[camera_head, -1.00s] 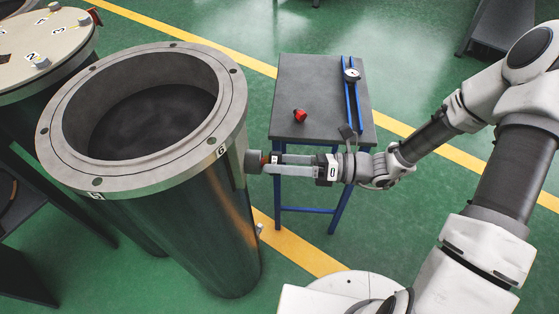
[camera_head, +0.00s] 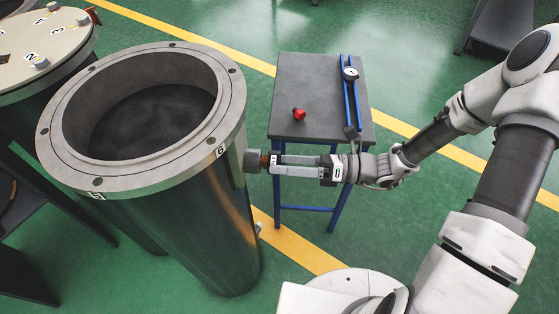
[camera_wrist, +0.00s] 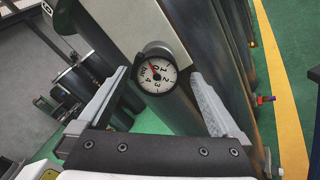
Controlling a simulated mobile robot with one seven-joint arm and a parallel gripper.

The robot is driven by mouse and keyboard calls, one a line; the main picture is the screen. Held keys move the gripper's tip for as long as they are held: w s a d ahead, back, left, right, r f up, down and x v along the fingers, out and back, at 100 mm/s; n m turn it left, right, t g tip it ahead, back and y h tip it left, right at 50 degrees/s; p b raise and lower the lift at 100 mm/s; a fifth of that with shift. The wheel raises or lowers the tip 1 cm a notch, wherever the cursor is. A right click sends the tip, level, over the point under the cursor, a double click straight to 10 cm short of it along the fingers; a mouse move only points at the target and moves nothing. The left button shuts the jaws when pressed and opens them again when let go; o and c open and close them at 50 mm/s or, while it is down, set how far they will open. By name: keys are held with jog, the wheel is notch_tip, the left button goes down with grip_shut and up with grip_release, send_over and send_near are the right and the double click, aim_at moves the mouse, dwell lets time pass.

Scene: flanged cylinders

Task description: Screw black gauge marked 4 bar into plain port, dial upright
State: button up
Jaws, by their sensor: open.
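The gauge (camera_wrist: 157,76) has a white face, a black rim and a red needle, and sits at a grey stub (camera_wrist: 158,48) on the cylinder's side. Its dial faces the wrist camera; the digits look turned in this tilted view, so I cannot judge uprightness. In the head view the grey port stub (camera_head: 252,161) sticks out below the flange mark 6, and the gauge is mostly hidden there. My gripper (camera_head: 274,165) points at the stub from the right. In the wrist view its fingers are apart on either side of the gauge, with gaps to it.
The flanged dark cylinder (camera_head: 226,240) stands at left, a lidded one (camera_head: 40,45) behind it. A small grey table (camera_head: 310,80) holds a red part (camera_head: 299,114) and a white-faced gauge (camera_head: 350,73) by blue rails. Green floor is clear between.

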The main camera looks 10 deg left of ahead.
jog(key=shift+w+d+p, duration=0.2)
jog(key=shift+d+p, duration=0.15)
jog(key=shift+d, duration=1.05)
jog(key=shift+w+d+p, duration=0.15)
jog(key=shift+d+p, duration=0.15)
jog(key=shift+d, duration=1.1)
